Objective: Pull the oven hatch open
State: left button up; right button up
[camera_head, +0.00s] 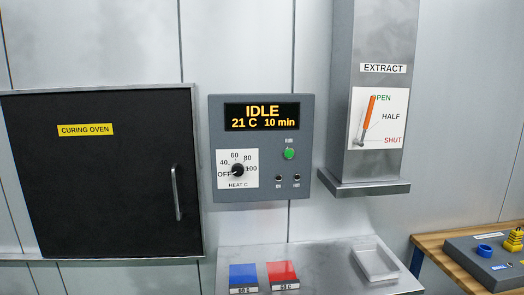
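The oven hatch (110,185) is a large black door at the left, with a yellow "CURING OVEN" label on it. It looks shut in its grey frame. Its metal bar handle (177,192) stands upright near the right edge of the hatch. Nothing touches the handle. Neither of my grippers is in view.
A grey control panel (262,187) right of the hatch reads IDLE, 21 C, 10 min. A steel extract duct (365,170) with an orange lever (371,112) hangs further right.

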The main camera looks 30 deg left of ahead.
aim_at(109, 172)
jog(key=u, duration=1.95)
